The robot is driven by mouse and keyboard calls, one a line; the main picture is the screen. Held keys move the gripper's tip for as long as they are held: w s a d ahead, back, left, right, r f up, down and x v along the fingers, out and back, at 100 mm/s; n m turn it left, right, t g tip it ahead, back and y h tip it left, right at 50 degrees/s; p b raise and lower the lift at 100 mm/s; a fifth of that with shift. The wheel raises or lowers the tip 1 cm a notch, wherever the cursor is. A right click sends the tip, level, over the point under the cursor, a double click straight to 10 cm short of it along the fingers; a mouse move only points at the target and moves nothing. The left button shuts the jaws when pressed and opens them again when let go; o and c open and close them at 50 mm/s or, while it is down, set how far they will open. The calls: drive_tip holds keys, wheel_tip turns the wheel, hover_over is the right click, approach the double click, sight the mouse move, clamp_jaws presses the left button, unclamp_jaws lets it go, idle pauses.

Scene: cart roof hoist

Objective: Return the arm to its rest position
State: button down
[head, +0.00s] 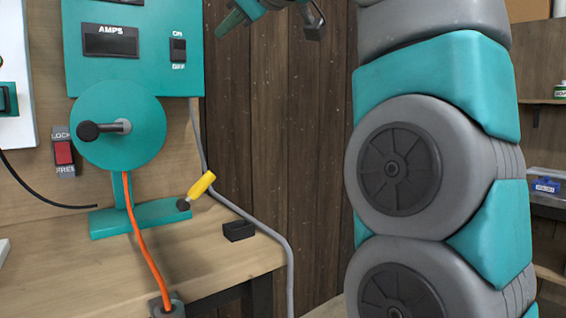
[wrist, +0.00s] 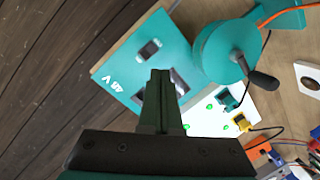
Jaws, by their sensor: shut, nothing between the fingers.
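My gripper (wrist: 160,78) shows in the wrist view with its two dark fingers together and nothing between them. Behind the fingers in that view is the teal panel (wrist: 125,72), partly hidden by them. In the head view, part of my arm shows at the top edge, right of the teal panel (head: 130,72) and well above the bench. The teal crank wheel (head: 118,140) with its black knob stands below the panel; it also shows in the wrist view (wrist: 212,50). My gripper appears apart from these things.
A yellow-handled lever (head: 201,185) rises from the teal foot on the wooden bench (head: 205,255). A black block (head: 239,231) sits at the bench's right edge. An orange cable (head: 142,245) runs down from the wheel. A dark plank wall (head: 275,130) stands behind.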

drive_tip(key=s+d+f+m+g+h, duration=0.1)
drive_tip(key=d+f+m+g+h, duration=0.2)
drive_tip(key=f, duration=0.9)
drive_tip(key=s+d+f+m+g+h, duration=0.15)
drive_tip(key=d+f, duration=0.25)
drive_tip(key=f, duration=0.8)
drive_tip(key=s+d+f+m+g+h, duration=0.1)
drive_tip(key=d+f+m+g+h, duration=0.2)
drive_tip(key=f, duration=0.9)
drive_tip(key=s+d+f+m+g+h, duration=0.1)
drive_tip(key=s+d+f+m+g, duration=0.2)
drive_tip(key=s+d+f, duration=0.4)
drive_tip(key=s+d+f+m+g+h, duration=0.1)
drive_tip(key=s+d+f+m+g, duration=0.3)
drive_tip(key=s+f, duration=1.7)
drive_tip(key=d+m, duration=0.1)
drive_tip(key=d, duration=0.1)
drive_tip(key=shift+d+f+m, duration=0.2)
drive_tip(key=shift+d+m, duration=0.15)
drive_tip(key=shift+d, duration=0.05)
drive_tip(key=shift+d, duration=0.15)
